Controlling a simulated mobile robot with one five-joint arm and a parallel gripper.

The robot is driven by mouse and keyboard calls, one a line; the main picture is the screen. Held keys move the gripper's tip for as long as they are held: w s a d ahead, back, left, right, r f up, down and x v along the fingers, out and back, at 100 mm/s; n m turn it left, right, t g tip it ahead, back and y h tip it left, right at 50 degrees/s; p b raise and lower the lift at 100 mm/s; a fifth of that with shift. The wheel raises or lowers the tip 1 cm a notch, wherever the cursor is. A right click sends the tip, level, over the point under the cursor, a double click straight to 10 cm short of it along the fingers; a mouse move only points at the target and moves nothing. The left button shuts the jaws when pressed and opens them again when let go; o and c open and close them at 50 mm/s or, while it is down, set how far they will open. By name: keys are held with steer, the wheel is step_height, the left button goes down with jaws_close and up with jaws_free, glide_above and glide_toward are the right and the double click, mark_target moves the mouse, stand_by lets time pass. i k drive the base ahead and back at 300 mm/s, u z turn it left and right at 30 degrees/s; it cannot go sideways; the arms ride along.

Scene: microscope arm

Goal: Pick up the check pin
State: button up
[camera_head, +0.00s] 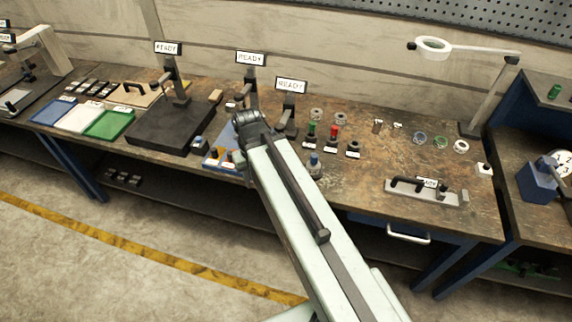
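My pale arm reaches from the bottom right up over the bench, and its dark end with my gripper (248,126) is over the bench near a blue tray (213,161). The fingers cannot be made out, so I cannot tell if they are open or shut or hold anything. No piece can be surely named as the check pin. Small upright pieces stand right of my arm: a green-topped one (311,130), a red-topped one (334,132), a black one (353,149) and a blue-topped one (315,161). My arm hides part of the bench.
Posts with READY signs stand behind my gripper, one on a black base (172,128). Blue, white and green trays (108,125) lie left. A grey fixture (420,194), rings (440,143) and a ring lamp (433,47) are right. Some wood between them is bare.

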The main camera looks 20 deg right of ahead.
mark_target(313, 156)
steer(key=u, duration=2.95)
steer(key=k, duration=1.2)
steer(key=z, duration=0.8)
steer(key=i, duration=0.5)
